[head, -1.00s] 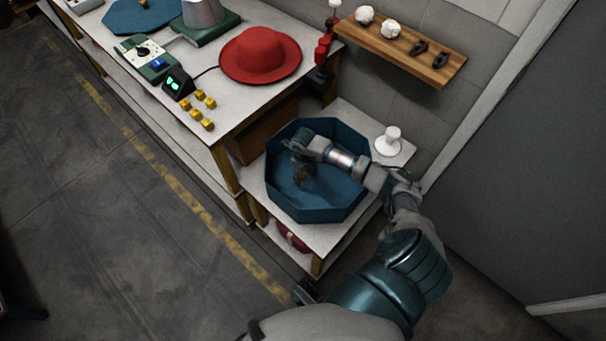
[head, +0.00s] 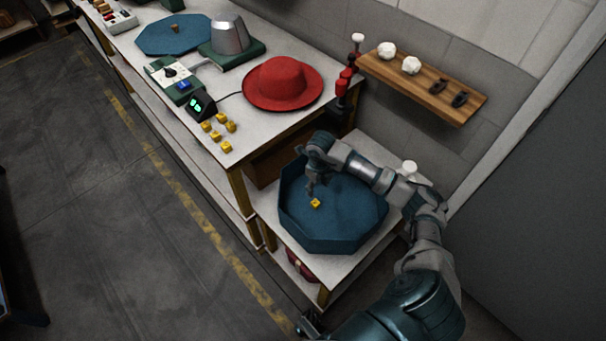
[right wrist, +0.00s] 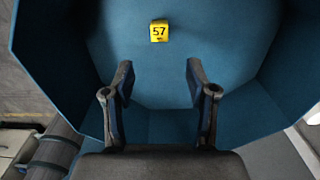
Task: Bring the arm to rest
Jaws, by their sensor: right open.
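My right gripper (head: 311,188) is open and empty above the inside of a blue octagonal tray (head: 372,238). In the right wrist view its two fingers (right wrist: 158,85) stand wide apart. A small yellow block (head: 315,203) lies on the tray floor, apart from the fingers.
The workbench at left holds a red hat (head: 283,83), a metal hat form (head: 229,36), a control box (head: 174,80), a small display (head: 200,106) and several yellow blocks (head: 218,133). A wooden shelf (head: 420,85) hangs on the wall. The floor at left is clear.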

